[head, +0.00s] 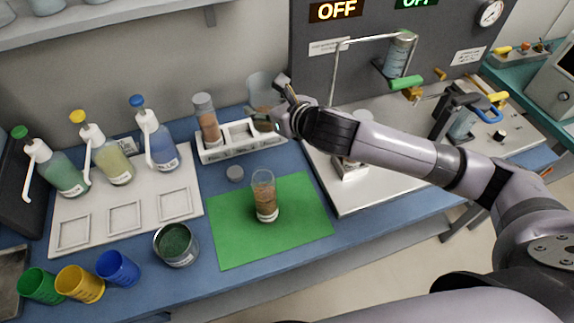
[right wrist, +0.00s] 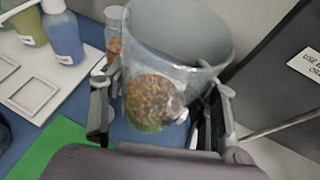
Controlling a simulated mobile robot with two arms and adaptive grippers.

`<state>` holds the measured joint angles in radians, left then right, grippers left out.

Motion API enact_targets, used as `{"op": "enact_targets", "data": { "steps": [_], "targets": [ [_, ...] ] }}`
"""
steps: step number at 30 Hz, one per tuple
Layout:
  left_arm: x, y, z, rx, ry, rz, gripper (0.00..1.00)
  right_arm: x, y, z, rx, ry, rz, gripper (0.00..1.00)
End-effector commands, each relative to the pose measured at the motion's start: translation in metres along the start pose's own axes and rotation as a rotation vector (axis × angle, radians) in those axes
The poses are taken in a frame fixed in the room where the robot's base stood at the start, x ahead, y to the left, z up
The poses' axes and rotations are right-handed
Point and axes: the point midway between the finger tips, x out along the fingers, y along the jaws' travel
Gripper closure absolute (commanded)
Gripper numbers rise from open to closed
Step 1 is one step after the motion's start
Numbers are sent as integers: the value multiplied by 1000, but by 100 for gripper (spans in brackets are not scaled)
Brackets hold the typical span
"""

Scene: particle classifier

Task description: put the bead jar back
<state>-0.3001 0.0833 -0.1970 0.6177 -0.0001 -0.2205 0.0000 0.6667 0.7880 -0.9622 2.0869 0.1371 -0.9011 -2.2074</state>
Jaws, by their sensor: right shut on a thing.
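My right gripper (head: 278,118) is shut on an open clear jar (head: 259,88) with brown beads in its bottom. The jar is over or at the right end of the white rack (head: 246,149); the gripper partly hides it, so I cannot tell whether its base touches the rack. In the right wrist view the jar (right wrist: 180,45) sits between the two fingers (right wrist: 158,115), mouth up, beads at the bottom. Another clear container of brown beads (head: 265,197) stands open on the green mat (head: 300,215). My left gripper is not in view.
Three pump bottles (head: 115,165) stand on a white tray (head: 92,215) at left. A metal-topped station (head: 400,165) is at right.

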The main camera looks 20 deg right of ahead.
Motion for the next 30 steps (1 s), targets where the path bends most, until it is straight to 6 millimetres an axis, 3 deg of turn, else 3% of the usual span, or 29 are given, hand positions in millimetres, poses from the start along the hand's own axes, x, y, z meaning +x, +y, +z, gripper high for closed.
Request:
{"op": "enact_targets", "data": {
  "steps": [1, 6, 13, 24, 30],
  "targets": [
    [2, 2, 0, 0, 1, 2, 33, -1, -14, -1, -16, -1, 13, 85],
    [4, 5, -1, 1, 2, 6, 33, -8, -40, -1, -29, -2, 56, 85],
    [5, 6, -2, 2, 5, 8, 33, -8, -52, -10, -27, 2, 68, 85],
    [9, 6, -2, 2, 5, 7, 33, 27, -50, -95, -23, 4, 68, 85],
    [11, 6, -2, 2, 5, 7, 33, 42, -49, -132, -26, 1, 68, 85]
  ]
}}
